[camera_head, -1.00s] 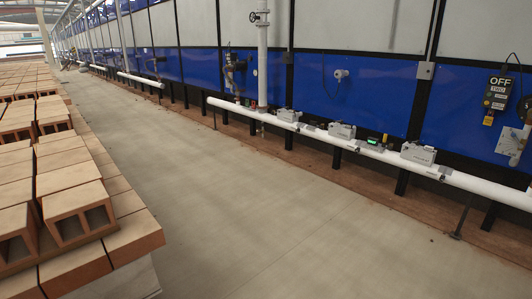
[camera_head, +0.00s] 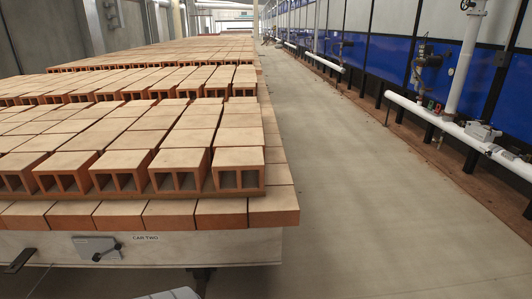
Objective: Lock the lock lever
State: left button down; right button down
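A grey metal plate (camera_head: 92,247) with a small handle or lever on it is fixed to the pale side of the brick car (camera_head: 230,245). A dark flat bar (camera_head: 20,260) sticks out at the lower left of the same side. I cannot tell which of these is the lock lever, or whether it is locked.
Rows of hollow bricks (camera_head: 182,168) cover the car's top, their front row at its edge. A clear concrete aisle (camera_head: 350,190) runs along the right. Beyond it are a white pipe (camera_head: 455,128) with valves and a blue-panelled wall (camera_head: 390,62).

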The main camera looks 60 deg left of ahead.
aim_at(96, 258)
jog(key=u, duration=2.7)
jog(key=i, duration=1.95)
jog(key=u, duration=1.55)
jog(key=i, duration=0.75)
jog(key=z, duration=1.5)
